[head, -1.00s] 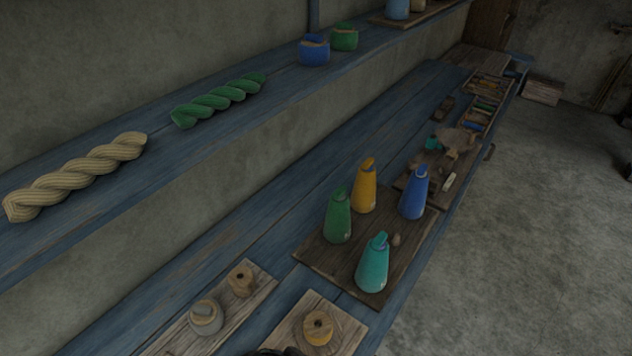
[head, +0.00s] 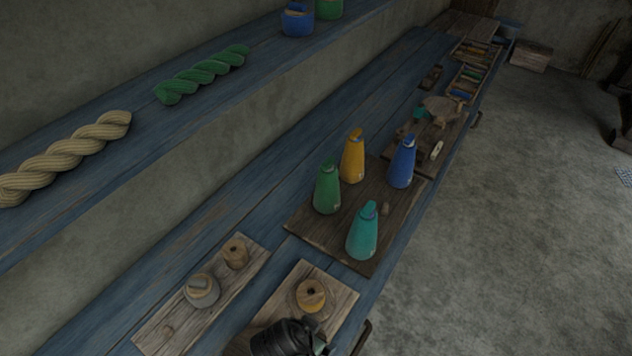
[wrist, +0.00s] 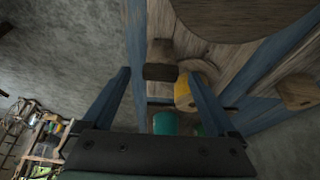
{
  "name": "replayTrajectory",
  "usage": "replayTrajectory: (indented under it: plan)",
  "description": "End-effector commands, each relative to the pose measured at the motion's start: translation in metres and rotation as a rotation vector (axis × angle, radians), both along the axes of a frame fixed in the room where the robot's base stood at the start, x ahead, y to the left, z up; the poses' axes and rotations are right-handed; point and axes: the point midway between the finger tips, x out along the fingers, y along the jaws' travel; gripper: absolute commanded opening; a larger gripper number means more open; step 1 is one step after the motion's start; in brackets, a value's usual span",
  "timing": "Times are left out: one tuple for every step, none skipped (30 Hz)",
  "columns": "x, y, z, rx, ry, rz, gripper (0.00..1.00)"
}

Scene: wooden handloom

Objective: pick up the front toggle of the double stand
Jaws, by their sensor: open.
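In the head view a light wooden stand (head: 342,305) lies near the bench's front edge. A wooden toggle with a yellowish body (head: 310,293) stands on its far part. My gripper (head: 318,343) is over the near part and hides what lies there. In the wrist view my gripper (wrist: 165,75) is open, its fingers pointing towards the stand. A brownish wooden toggle (wrist: 160,52) shows between and beyond the fingertips, apart from them; it appears to be the front one. The yellow toggle (wrist: 186,92) is beside the right finger, partly hidden.
A second board (head: 160,335) to the left bears a grey toggle (head: 201,292) and a brown one (head: 236,253). Beyond, a dark board (head: 310,235) holds green, yellow, blue and teal cones. Skeins lie on the upper shelf. Open floor is at the right.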

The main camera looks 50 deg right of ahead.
Motion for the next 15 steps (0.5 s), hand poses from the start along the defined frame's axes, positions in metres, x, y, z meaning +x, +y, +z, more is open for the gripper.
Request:
replayTrajectory:
  plan:
    - [-0.0002,-0.0016,-0.003,0.0,0.001,-0.001,0.93]
    - [-0.0001,-0.0021,-0.0045,0.0,0.0,-0.001,0.93]
    - [-0.0001,-0.0025,-0.0056,0.0,0.0,-0.001,0.93]
    - [0.0,-0.0027,-0.0059,0.0,-0.001,-0.001,0.93]
    - [0.0,-0.0027,-0.006,0.0,-0.001,-0.001,0.93]
    - [0.0001,-0.0027,-0.006,0.0,-0.001,-0.001,0.93]
    - [0.0001,-0.0027,-0.0059,0.0,-0.001,-0.001,0.93]
    - [0.0001,-0.0026,-0.0058,0.0,-0.001,-0.001,0.93]
    - [0.0001,-0.0026,-0.0058,0.0,-0.001,-0.001,0.93]
    - [0.0002,-0.0026,-0.0057,0.0,-0.001,-0.001,0.91]
    - [0.0002,-0.0026,-0.0057,0.0,-0.001,-0.001,0.85]
    - [0.0002,-0.0025,-0.0057,0.0,-0.001,-0.001,0.78]
    - [0.0002,-0.0025,-0.0057,0.0,-0.001,-0.001,0.73]
    - [0.0002,-0.0025,-0.0057,0.0,-0.001,-0.001,0.67]
    - [0.0002,-0.0024,-0.0056,0.0,-0.001,0.0,0.6]
